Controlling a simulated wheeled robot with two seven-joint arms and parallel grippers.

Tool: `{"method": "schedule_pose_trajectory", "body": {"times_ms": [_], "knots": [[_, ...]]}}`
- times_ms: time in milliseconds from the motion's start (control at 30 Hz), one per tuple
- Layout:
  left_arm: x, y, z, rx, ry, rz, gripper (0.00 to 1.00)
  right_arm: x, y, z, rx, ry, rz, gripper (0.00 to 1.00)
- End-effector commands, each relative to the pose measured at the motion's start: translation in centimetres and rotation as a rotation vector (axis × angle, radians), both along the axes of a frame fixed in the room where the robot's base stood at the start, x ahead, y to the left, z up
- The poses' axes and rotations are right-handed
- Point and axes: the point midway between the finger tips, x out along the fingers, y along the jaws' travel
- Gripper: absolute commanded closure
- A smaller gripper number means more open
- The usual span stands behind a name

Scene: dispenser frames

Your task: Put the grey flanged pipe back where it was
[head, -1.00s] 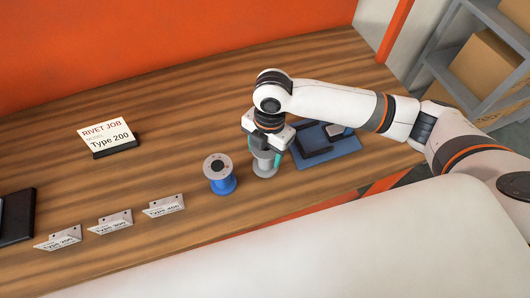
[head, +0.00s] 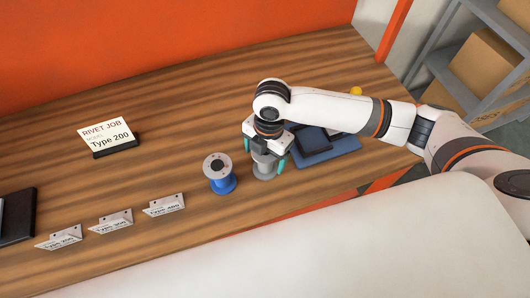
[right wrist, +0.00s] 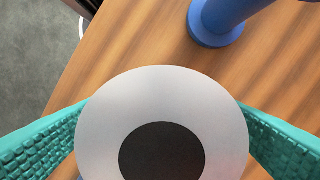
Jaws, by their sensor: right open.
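The grey flanged pipe (head: 265,165) stands upright on the wooden table, right of the blue flanged pipe (head: 222,178). My right gripper (head: 266,160) is directly above and around the grey pipe, its teal fingers on either side of it. In the right wrist view, the grey pipe's round top flange with its dark bore (right wrist: 162,125) sits between the two open fingers. A gap to the fingers is hard to judge there. The lower part of the grey pipe is partly hidden by my gripper. The left gripper does not show.
A blue tray (head: 335,150) with dark items lies right of my gripper. Several Type label plates (head: 110,222) stand at the front left. A "RIVET JOB Type 200" sign (head: 108,139) stands farther back. A small yellow object (head: 356,91) shows behind my arm. The table's middle is clear.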

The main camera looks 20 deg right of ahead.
Motion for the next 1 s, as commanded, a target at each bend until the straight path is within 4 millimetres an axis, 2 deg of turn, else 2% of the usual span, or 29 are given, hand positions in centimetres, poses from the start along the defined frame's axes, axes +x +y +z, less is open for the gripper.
{"method": "schedule_pose_trajectory", "body": {"times_ms": [167,400,600,800,1000], "knots": [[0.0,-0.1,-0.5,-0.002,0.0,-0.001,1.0,0.3,-0.2,2.2,0.001,-0.005,0.0,0.16],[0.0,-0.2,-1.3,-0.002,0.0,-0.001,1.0,0.7,-0.7,7.4,0.002,-0.008,0.001,0.16],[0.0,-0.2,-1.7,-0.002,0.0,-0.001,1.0,0.9,-1.0,10.7,0.001,-0.004,0.0,0.16],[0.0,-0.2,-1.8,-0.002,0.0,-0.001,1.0,0.9,-1.1,12.0,0.001,-0.001,-0.001,0.16],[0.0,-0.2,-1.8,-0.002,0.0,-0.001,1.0,0.9,-1.1,12.0,0.0,0.0,-0.001,0.16]]}}
